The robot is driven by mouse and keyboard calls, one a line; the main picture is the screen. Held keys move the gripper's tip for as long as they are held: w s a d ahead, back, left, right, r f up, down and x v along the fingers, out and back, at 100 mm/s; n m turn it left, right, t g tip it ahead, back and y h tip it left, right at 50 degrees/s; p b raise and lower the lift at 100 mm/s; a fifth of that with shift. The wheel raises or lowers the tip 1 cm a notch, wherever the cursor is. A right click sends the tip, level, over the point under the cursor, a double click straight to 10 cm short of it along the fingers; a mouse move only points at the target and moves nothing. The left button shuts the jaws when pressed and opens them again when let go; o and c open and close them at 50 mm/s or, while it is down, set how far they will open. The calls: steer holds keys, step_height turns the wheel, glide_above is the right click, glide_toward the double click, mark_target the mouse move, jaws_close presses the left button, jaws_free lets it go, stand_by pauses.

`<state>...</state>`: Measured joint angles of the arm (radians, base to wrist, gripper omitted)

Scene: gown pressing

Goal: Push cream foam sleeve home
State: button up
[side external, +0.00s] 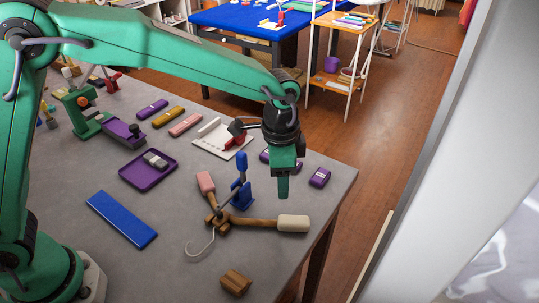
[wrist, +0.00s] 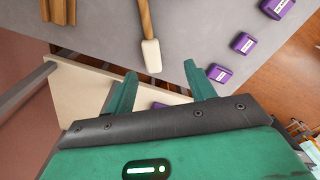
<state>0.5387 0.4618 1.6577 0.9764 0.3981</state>
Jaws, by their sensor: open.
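The cream foam sleeve (side external: 294,223) sits on the outer end of a wooden hanger arm (side external: 255,222) near the table's right edge. In the wrist view the sleeve (wrist: 151,56) lies just beyond my fingertips, with the wooden arm (wrist: 143,18) running away from it. A pink sleeve (side external: 206,182) is on the other arm. A metal hook (side external: 203,247) curves out from the wooden centre. My gripper (side external: 283,194) points down above the table, near the cream sleeve. In the wrist view its fingers (wrist: 160,72) are apart with nothing between them.
A blue upright stand (side external: 241,190) is beside the hanger's centre. A wooden block (side external: 235,282) is at the front. Purple labelled blocks (side external: 319,177) lie behind my gripper to the right. A purple tray (side external: 148,176) and blue slab (side external: 121,218) lie left. The table edge is close.

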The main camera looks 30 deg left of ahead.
mark_target(294, 220)
steer(key=shift+m+g, duration=0.3)
steer(key=shift+m, duration=0.3)
steer(key=d+f, duration=0.3)
steer(key=shift+w+d+f, duration=0.1)
steer(key=shift+d+f, duration=0.2)
steer(key=shift+f, duration=0.1)
steer(key=shift+f, duration=3.9)
steer(key=shift+c, duration=0.2)
jaws_close()
